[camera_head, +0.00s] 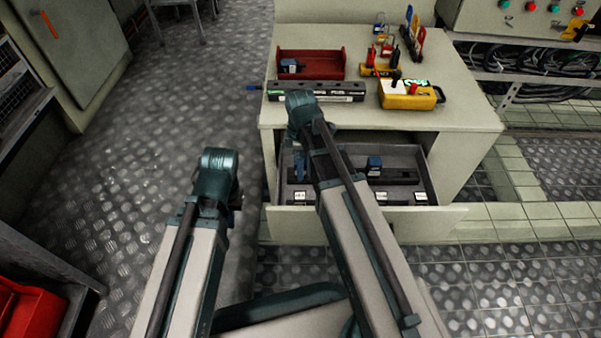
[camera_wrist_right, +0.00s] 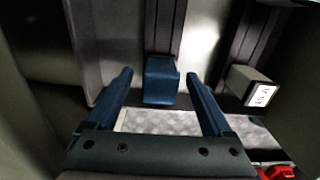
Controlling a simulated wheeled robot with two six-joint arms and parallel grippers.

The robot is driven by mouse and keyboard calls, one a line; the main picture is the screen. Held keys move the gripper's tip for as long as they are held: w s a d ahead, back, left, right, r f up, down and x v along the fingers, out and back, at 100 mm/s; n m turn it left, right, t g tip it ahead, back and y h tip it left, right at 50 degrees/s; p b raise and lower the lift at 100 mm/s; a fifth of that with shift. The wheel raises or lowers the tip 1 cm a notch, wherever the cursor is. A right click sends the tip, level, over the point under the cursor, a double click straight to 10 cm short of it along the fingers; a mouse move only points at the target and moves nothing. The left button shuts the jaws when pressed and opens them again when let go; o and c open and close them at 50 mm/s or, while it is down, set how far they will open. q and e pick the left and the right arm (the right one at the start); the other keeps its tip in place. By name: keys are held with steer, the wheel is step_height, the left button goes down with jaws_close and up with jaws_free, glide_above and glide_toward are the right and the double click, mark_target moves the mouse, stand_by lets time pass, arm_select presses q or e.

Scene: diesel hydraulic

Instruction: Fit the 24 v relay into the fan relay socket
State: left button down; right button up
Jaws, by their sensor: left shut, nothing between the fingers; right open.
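A blue relay-like block (camera_wrist_right: 161,80) lies between and beyond the open fingers of my right gripper (camera_wrist_right: 159,77) in the right wrist view. I cannot tell that either finger touches it. In the head view my right arm reaches over the open drawer (camera_head: 340,222), hiding part of it. Another blue block (camera_head: 374,163) sits in the drawer right of that arm. My left gripper (camera_head: 235,198) is shut and empty, left of the drawer. Which block is 24 V and which socket is the fan's is unreadable.
A black strip with a green label (camera_head: 316,91) lies on the worktop before the tray. Small white labels (camera_head: 420,197) show in the drawer.

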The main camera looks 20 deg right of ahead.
steer(key=shift+f, duration=0.55)
arm_select(q)
steer(key=shift+f, duration=0.4)
arm_select(e)
steer(key=shift+r, duration=0.1)
steer(key=shift+c, duration=0.2)
jaws_close()
arm_select(q)
steer(key=shift+r, duration=0.1)
arm_select(e)
steer(key=shift+r, duration=0.15)
